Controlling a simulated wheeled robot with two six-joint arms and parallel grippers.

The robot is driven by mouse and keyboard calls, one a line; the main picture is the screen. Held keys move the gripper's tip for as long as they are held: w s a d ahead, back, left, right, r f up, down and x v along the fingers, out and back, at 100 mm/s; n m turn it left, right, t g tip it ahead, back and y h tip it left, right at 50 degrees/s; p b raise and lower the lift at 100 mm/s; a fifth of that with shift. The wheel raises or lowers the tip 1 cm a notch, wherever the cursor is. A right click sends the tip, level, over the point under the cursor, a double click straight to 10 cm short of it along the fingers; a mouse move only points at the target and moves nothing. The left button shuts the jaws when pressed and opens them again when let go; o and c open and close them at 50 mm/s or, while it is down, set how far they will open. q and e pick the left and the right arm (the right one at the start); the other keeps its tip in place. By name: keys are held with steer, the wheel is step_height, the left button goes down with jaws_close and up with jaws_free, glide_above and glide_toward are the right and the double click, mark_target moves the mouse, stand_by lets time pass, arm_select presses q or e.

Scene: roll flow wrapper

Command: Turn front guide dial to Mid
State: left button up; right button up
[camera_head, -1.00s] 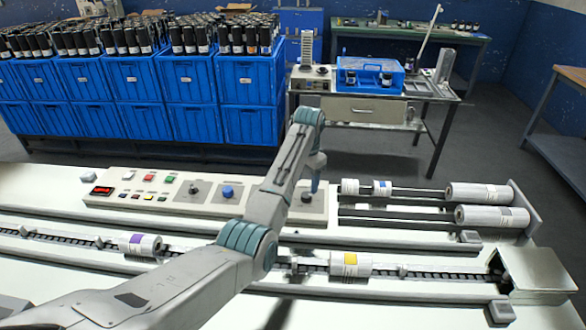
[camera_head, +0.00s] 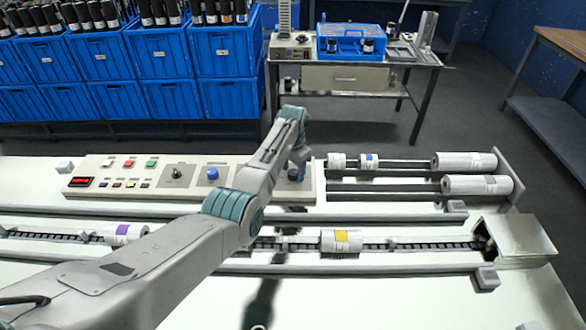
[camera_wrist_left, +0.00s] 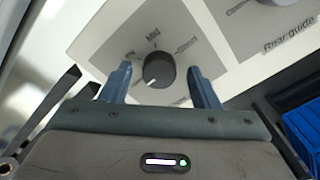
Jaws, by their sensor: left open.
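The front guide dial (camera_wrist_left: 158,70) is a round dark knob with a white pointer mark on a light panel. In the left wrist view its pointer is toward the lower left of the picture, away from the "Mid" label (camera_wrist_left: 153,36) above the knob. Other labels flank the knob, only partly legible. My left gripper (camera_wrist_left: 162,80) is open, with one blue finger on each side of the knob; I cannot tell whether they touch it. In the head view my left gripper (camera_head: 297,172) is down at the right end of the control panel, largely covering the dial. My right gripper is not in view.
The control panel (camera_head: 130,181) also carries a blue knob (camera_head: 213,174), a black-knobbed dial (camera_head: 177,174) and coloured buttons. Film rolls (camera_head: 465,161) lie on rods to the right. A conveyor chain with wrapped packs (camera_head: 342,240) runs in front. Blue crates (camera_head: 160,65) stand behind.

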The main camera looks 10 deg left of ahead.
arm_select(q)
steer(key=shift+f, duration=0.2)
steer(key=c, duration=1)
steer(key=shift+o, duration=0.2)
